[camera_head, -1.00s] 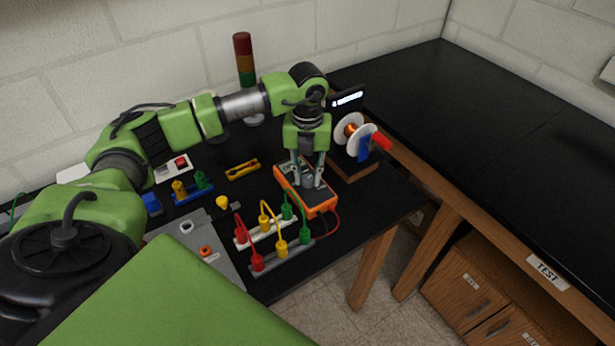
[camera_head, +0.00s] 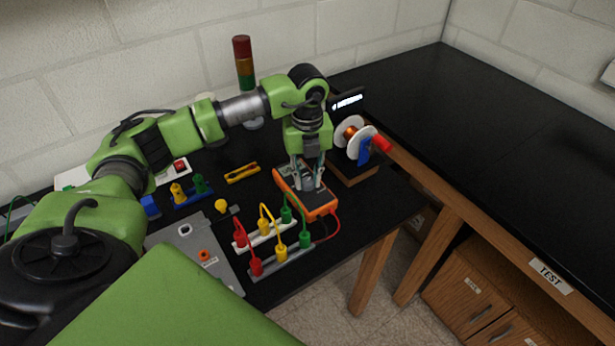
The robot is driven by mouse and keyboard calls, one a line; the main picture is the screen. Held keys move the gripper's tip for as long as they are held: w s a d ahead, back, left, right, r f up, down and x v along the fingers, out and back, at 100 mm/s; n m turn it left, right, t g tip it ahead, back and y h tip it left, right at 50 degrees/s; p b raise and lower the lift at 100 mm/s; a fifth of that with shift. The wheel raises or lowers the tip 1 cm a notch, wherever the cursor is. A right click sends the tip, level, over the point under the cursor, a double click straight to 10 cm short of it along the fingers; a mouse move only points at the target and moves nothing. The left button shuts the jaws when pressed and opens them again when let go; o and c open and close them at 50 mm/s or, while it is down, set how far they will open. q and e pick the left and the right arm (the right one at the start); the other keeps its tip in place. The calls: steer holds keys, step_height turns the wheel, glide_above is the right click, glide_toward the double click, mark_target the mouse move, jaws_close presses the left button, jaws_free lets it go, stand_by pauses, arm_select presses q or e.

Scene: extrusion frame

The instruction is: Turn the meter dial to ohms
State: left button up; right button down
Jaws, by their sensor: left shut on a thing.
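The orange meter (camera_head: 318,211) lies on the black table, with a grey face partly covered by my gripper. My left gripper (camera_head: 306,186) points straight down over the middle of the meter's face, its fingers closed around the meter dial. The dial is mostly hidden between the fingertips, so its setting cannot be read. My right gripper does not show.
Red, yellow and green leads (camera_head: 265,220) plug into strips just left of the meter. A wire spool (camera_head: 352,137) stands on a wooden base to its right. A yellow tool (camera_head: 242,172) and a stack light (camera_head: 243,62) are behind. The right table is clear.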

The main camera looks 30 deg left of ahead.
mark_target(308, 182)
arm_select(q)
steer(key=o, duration=1.1)
steer(key=shift+o, duration=0.2)
steer(key=shift+r, duration=0.1)
step_height(308, 182, up, 12)
